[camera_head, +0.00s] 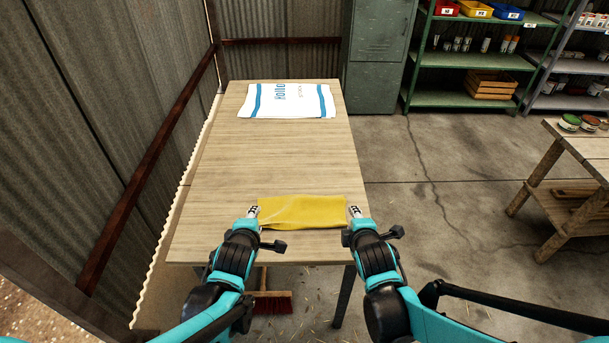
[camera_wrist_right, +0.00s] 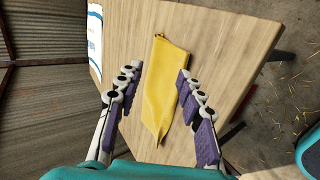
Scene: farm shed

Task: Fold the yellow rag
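The yellow rag (camera_head: 305,212) lies as a wide, short strip near the front edge of the wooden table (camera_head: 290,160). My left gripper (camera_head: 253,211) is at its left end; whether its fingers are open or hold the rag is too small to tell. My right gripper (camera_head: 354,211) is at its right end. In the right wrist view the rag (camera_wrist_right: 163,88) lies between the spread, purple-padded fingers of my right gripper (camera_wrist_right: 157,76), which is open. The rag's end there tapers to a point.
A white towel with blue stripes (camera_head: 287,101) lies at the table's far end. The middle of the table is clear. A corrugated wall (camera_head: 130,90) stands close on the left. A broom head (camera_head: 270,303) is on the floor below the front edge.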

